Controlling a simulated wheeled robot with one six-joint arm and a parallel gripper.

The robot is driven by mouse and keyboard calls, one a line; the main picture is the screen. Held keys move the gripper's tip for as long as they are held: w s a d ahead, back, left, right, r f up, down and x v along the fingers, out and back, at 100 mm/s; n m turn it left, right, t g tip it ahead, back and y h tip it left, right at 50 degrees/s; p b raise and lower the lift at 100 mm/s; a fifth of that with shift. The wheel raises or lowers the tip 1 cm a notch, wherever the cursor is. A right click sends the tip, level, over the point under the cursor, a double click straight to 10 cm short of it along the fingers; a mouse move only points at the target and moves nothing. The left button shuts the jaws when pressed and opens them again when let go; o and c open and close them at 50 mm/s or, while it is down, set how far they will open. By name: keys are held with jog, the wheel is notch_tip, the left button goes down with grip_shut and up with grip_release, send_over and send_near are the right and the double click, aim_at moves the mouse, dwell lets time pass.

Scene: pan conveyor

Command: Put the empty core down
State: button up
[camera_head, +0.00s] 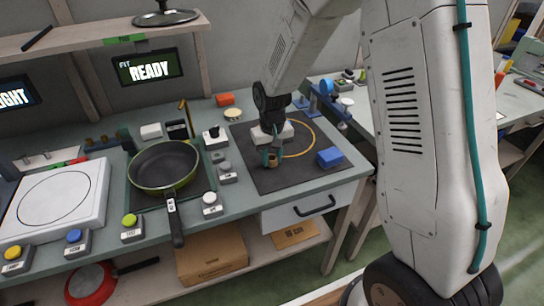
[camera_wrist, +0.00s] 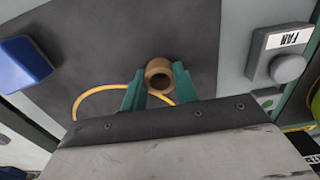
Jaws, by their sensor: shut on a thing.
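The empty core (camera_wrist: 159,77) is a short tan cardboard tube with an open, dark centre. It sits between the green fingers of my gripper (camera_wrist: 160,88) in the wrist view, and the gripper is shut on it. In the head view the core (camera_head: 271,160) shows small at the fingertips of my gripper (camera_head: 271,155), over the dark mat (camera_head: 262,182). I cannot tell whether the core touches the mat. A yellow ring outline (camera_head: 312,143) is marked on the mat, behind and right of the core.
A blue block (camera_head: 330,157) lies on the mat to the right. Left of the mat stand knobs and buttons (camera_head: 211,205) and a green-rimmed pan (camera_head: 163,166). The mat's front is clear.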

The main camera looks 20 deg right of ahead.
jog(key=shift+f, duration=0.15)
jog(key=o, duration=0.8)
notch_tip(320, 180, up, 12)
jog(key=shift+r, duration=0.25)
jog(key=s+d+r, duration=0.2)
jog(key=s+r, duration=0.8)
jog(key=s, duration=0.3)
jog(key=s+d+r+t, duration=0.1)
jog(key=s+r, duration=0.1)
jog(key=s, duration=1.5)
jog(key=shift+s, duration=0.2)
